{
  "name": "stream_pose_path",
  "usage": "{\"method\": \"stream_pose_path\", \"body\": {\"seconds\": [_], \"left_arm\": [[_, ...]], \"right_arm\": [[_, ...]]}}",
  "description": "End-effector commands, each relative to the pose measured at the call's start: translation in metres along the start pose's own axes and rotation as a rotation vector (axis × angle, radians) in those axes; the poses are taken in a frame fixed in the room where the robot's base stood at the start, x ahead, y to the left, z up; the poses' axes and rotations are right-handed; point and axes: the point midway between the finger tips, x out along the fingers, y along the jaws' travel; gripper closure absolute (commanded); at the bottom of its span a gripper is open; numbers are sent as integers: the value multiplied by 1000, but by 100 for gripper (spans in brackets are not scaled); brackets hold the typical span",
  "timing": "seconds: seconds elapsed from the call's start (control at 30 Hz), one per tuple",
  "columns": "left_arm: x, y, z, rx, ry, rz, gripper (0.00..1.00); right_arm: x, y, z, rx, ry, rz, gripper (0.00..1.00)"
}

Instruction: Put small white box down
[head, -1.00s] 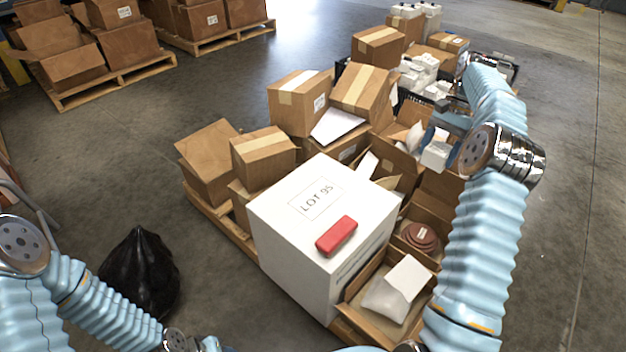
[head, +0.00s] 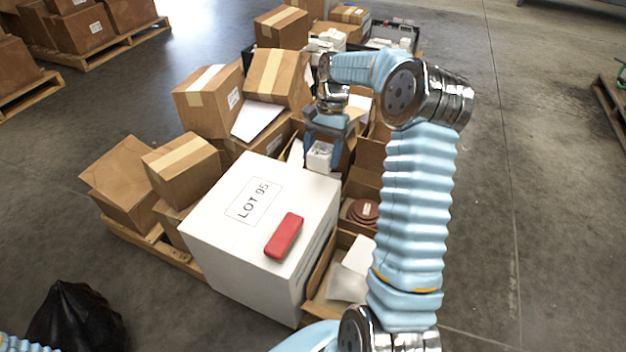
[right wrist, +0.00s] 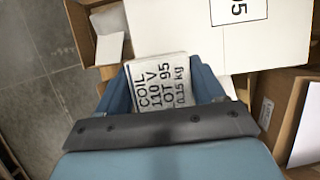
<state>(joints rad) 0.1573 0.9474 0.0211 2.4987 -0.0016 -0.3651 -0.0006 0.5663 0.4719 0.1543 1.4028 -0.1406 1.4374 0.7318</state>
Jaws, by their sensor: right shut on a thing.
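The small white box (head: 320,156) is held in my right gripper (head: 322,150), above the open cardboard boxes just behind the large white LOT 95 box. In the right wrist view the small white box (right wrist: 162,84) sits between both blue fingers (right wrist: 165,92) and its printed face reads COIL, 110 V, LOT 95, 0.15 kg. The large white box (head: 215,235) carries a LOT 95 label and a red case (head: 284,236) on its top. My left gripper is out of the head view.
Cardboard boxes (head: 180,158) crowd the wooden pallet (head: 150,244). An open carton with a brown coil (head: 363,211) stands right of the large white box. A black bag (head: 75,320) lies on the floor at lower left.

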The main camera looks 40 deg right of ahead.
Motion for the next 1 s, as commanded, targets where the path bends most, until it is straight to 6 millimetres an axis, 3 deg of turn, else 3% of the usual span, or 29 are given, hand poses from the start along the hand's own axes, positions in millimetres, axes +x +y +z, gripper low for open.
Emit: {"method": "stream_pose_path", "body": {"seconds": [0.1, 0.37, 0.5, 0.93, 0.97, 1.0], "left_arm": [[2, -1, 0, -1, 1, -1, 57], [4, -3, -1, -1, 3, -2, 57], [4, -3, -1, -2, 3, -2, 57], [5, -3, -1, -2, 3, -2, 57], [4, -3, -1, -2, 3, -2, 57], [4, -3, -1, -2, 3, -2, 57]], "right_arm": [[20, -3, 6, -1, -1, 1, 67], [46, -8, 13, -2, -1, 1, 67], [66, -7, 4, 1, -2, 1, 67], [75, -8, 0, 0, 2, 1, 67], [74, -8, 0, 0, 2, 0, 27], [74, -8, 0, 0, 2, 0, 21]]}}
